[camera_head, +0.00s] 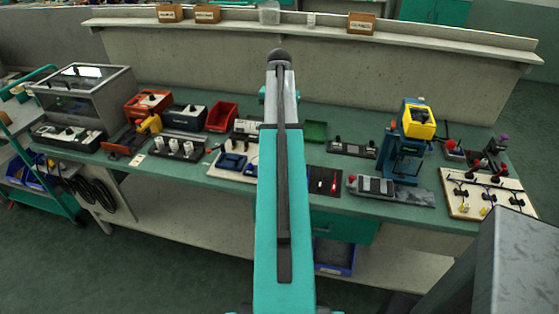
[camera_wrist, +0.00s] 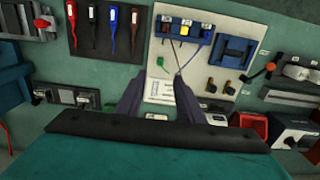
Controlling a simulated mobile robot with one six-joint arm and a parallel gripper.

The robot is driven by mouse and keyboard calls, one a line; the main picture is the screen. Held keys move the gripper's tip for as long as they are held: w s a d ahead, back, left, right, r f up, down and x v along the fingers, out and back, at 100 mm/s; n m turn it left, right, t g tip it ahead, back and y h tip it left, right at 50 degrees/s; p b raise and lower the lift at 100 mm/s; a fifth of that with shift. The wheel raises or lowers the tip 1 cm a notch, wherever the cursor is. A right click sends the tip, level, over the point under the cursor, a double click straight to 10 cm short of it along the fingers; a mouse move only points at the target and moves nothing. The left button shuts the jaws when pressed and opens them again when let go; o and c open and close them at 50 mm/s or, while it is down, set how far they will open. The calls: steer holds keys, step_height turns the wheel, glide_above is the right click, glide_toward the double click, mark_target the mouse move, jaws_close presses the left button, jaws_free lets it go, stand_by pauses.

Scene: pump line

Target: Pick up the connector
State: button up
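I cannot tell for sure which part is the connector. In the wrist view, a white board (camera_wrist: 212,62) carries a blue holder (camera_wrist: 186,42) with small coloured parts in it and thin leads below. A small green piece (camera_wrist: 160,62) lies on the board beside the leads. Two dark parts with brass-coloured ends (camera_wrist: 212,86) sit lower on the board. My gripper (camera_wrist: 158,84) is open, its two dark fingers apart over the board's lower edge, with nothing held between them. In the head view my arm hides the gripper and part of the white board (camera_head: 213,173).
A black mat (camera_wrist: 108,52) with screwdrivers lies beside the board in the wrist view. A shelf (camera_head: 330,38) runs behind.

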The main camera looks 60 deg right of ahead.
steer(key=shift+f+p, duration=0.65)
steer(key=shift+f, duration=3.05)
steer(key=shift+f, duration=0.1)
steer(key=shift+d+f+p, duration=0.1)
steer(key=shift+f+p, duration=0.95)
steer(key=shift+f, duration=1.45)
jaws_close()
